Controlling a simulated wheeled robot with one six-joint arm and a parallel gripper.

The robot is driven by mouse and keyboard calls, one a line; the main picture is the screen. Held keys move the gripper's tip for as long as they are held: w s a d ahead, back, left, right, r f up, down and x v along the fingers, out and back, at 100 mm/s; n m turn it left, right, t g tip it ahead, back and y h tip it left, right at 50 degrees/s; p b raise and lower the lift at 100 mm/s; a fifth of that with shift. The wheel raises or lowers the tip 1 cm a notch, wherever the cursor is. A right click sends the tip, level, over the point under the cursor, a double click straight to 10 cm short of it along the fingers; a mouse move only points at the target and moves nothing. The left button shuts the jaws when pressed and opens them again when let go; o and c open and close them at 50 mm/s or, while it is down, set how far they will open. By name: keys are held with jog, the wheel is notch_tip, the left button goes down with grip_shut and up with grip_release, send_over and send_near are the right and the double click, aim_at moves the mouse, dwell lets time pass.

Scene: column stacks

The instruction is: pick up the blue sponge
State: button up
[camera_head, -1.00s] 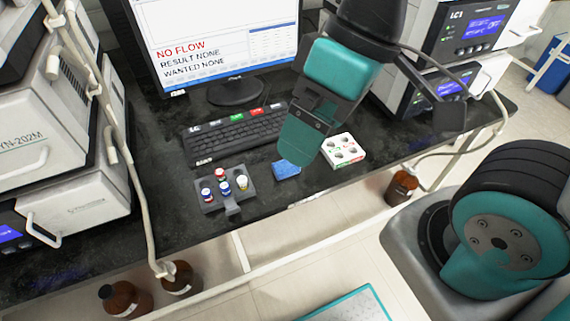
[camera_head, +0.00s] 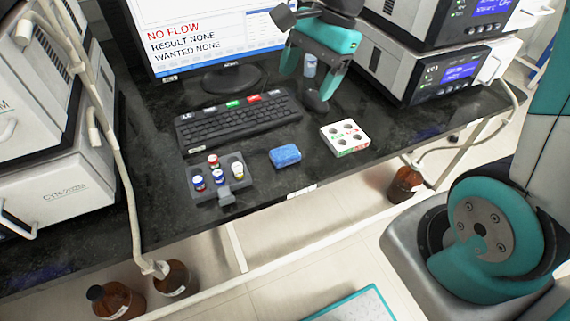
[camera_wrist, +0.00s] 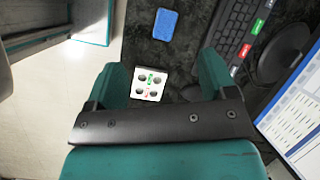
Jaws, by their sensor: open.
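The blue sponge (camera_head: 285,156) lies flat on the dark bench, between the vial rack and the white block with holes. In the wrist view the sponge (camera_wrist: 164,25) is near the top, beyond the fingertips and apart from them. My gripper (camera_head: 309,76) is above the back of the bench, behind the sponge and right of the monitor. In the wrist view my gripper (camera_wrist: 163,75) has its two teal fingers wide apart, with nothing held between them. The sponge is fully visible in both views.
A white block with holes (camera_head: 345,138) sits right of the sponge. A grey rack (camera_head: 208,174) with several capped vials is at its left. A keyboard (camera_head: 238,121) lies behind.

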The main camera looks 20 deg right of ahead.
jog(key=w+d+f+m, duration=0.3)
jog(key=d+f+m, duration=0.1)
jog(key=m, duration=0.1)
jog(key=b, duration=0.3)
send_over(285, 152)
jog(key=d, duration=0.3)
jog(key=f, duration=1)
jog(key=shift+w+a+f, duration=0.1)
jog(key=shift+w+a, duration=0.15)
jog(key=shift+s+b+x, duration=0.15)
jog(key=shift+b+x, duration=0.05)
jog(key=shift+x, duration=1.35)
jog(key=shift+s+b+x, duration=0.15)
jog(key=shift+x, duration=1.45)
jog(key=shift+d, duration=0.15)
jog(key=c, duration=1.1)
jog(key=shift+o, duration=0.2)
notch_tip(285, 152, up, 20)
jog(key=p, duration=0.3)
jog(key=shift+p, duration=0.4)
